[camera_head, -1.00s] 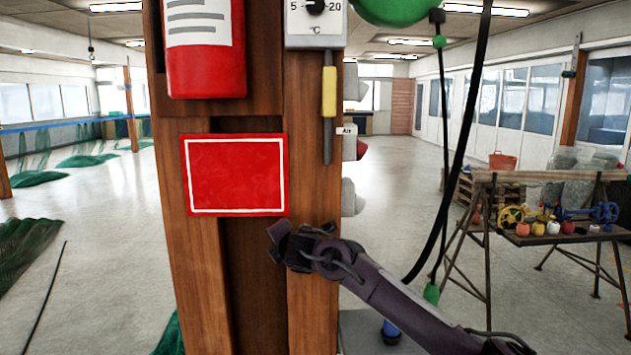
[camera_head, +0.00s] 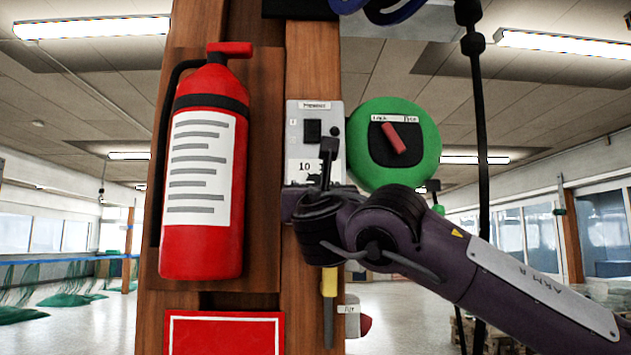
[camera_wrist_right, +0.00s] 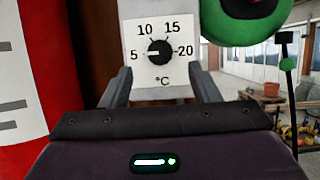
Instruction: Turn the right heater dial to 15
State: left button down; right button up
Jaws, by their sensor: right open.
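The heater dial is a black round knob (camera_wrist_right: 160,52) on a white plate marked 5, 10, 15, 20 and °C, centred in the right wrist view. A pale mark on the knob points left, toward 5. In the head view the grey heater control box (camera_head: 308,135) is on the wooden post, and my right gripper and arm cover the knob. My right gripper (camera_wrist_right: 160,85) is open in front of the plate, one finger on each side below the knob, and looks apart from it. It shows in the head view (camera_head: 322,170) too. My left gripper is out of view.
A red fire extinguisher (camera_head: 205,175) hangs left of the box. A green round case (camera_head: 395,145) with a red lever is close on the right. A yellow-handled tool (camera_head: 329,290) hangs below, beside a red sign (camera_head: 225,333). A black cable (camera_head: 482,150) hangs at right.

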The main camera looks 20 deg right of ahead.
aim_at(315, 182)
jog(key=p+x, duration=0.4)
jog(key=x, duration=0.2)
jog(key=shift+w+r, duration=0.1)
jog(key=shift+w, duration=0.25)
jog(key=shift+d, duration=0.1)
jog(key=c, duration=1)
